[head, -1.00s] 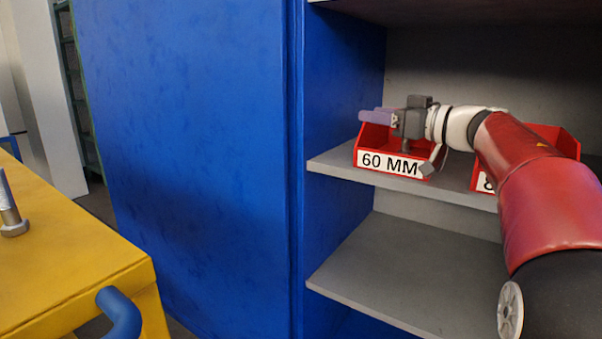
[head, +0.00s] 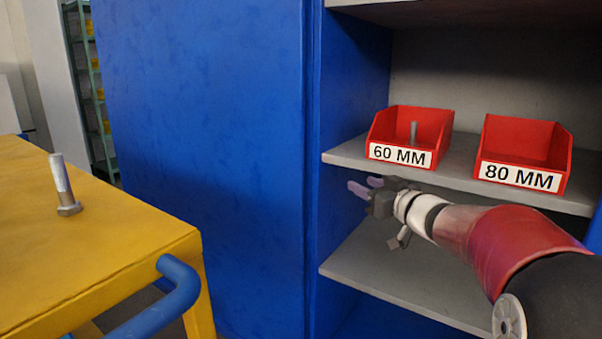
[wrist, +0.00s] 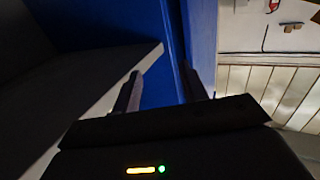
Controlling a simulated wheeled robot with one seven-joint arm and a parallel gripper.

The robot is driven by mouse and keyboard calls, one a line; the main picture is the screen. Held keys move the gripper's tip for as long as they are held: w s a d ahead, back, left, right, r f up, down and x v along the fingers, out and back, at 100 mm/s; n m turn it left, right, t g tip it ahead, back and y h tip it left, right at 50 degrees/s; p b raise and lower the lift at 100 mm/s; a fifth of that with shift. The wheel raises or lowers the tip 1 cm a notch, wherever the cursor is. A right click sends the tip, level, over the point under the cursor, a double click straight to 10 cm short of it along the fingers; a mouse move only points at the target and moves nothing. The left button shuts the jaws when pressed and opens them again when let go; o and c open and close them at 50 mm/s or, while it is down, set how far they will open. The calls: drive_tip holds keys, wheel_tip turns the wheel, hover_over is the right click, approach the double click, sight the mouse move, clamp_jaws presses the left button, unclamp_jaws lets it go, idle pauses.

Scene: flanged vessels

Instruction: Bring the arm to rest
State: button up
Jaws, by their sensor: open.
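My gripper (head: 366,189) is open and empty in the head view, in front of the blue cabinet, a little below the upper shelf's front edge. Its two fingers (wrist: 165,95) also show apart in the wrist view, with nothing between them. My red and white arm reaches in from the lower right of the head view.
A red bin marked 60 MM (head: 410,138), with a bolt (head: 413,132) upright in it, and a red bin marked 80 MM (head: 522,155) stand on the upper shelf (head: 460,157). A bolt (head: 62,184) stands on the yellow cart (head: 120,235) at left. The lower shelf (head: 375,265) looks bare.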

drive_tip(key=shift+a+f, duration=0.1)
drive_tip(key=shift+f, duration=0.15)
drive_tip(key=s+d+f+m+g+h, duration=0.1)
drive_tip(key=s+d+m+h, duration=0.2)
drive_tip(key=s+h, duration=0.3)
drive_tip(key=s+d+m+h, duration=0.3)
drive_tip(key=s+m+h, duration=0.15)
drive_tip(key=s, duration=0.25)
drive_tip(key=s+a+f+g, duration=0.1)
drive_tip(key=s+f+g, duration=0.2)
drive_tip(key=s, duration=0.4)
drive_tip(key=s+a+f+n+g+y, duration=0.1)
drive_tip(key=s+a+f+g, duration=0.1)
drive_tip(key=s+f, duration=0.4)
drive_tip(key=s+a+f+g, duration=0.2)
drive_tip(key=s+f, duration=0.3)
drive_tip(key=s, duration=0.5)
drive_tip(key=shift+s+a+f+g, duration=0.2)
drive_tip(key=shift+s+f+g, duration=0.05)
drive_tip(key=shift+g, duration=0.65)
